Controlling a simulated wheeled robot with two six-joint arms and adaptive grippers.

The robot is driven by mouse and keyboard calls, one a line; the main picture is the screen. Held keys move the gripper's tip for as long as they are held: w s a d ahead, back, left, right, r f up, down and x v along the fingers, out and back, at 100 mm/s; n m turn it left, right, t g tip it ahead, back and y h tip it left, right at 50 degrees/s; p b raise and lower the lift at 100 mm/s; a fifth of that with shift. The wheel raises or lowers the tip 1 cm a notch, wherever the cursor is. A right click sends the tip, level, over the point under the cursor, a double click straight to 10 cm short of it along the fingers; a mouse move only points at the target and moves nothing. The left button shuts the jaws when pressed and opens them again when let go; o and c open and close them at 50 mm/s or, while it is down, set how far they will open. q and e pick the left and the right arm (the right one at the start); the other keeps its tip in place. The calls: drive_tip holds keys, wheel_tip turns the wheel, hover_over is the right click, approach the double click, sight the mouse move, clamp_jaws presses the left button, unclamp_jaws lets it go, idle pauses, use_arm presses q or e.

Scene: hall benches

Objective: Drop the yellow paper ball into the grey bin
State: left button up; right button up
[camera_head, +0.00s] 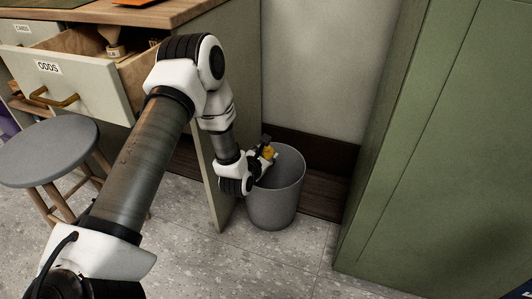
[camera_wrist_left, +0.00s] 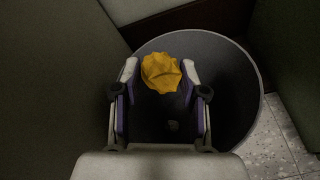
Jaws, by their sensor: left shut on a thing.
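The yellow paper ball (camera_head: 269,152) is a small crumpled lump held at the tip of my left gripper (camera_head: 264,158). In the left wrist view the ball (camera_wrist_left: 161,72) sits between the two fingertips (camera_wrist_left: 160,80), and the gripper is shut on it. The grey bin (camera_head: 277,204) stands on the floor between the desk side and the green cabinet. The gripper and ball are at the bin's mouth, over its opening. In the left wrist view the bin's rim (camera_wrist_left: 258,90) curves behind and to the right of the ball. My right gripper is not in view.
A desk side panel (camera_head: 222,178) stands close to the left of the bin. A green cabinet (camera_head: 430,150) stands to its right. An open drawer labelled ODDS (camera_head: 75,88) juts out at the left, above a round grey stool (camera_head: 48,150). The speckled floor (camera_head: 250,260) in front is clear.

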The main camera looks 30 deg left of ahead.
use_arm(q)
drive_tip(key=o, duration=0.8)
drive_tip(key=shift+c, duration=0.2)
drive_tip(key=v, duration=1.2)
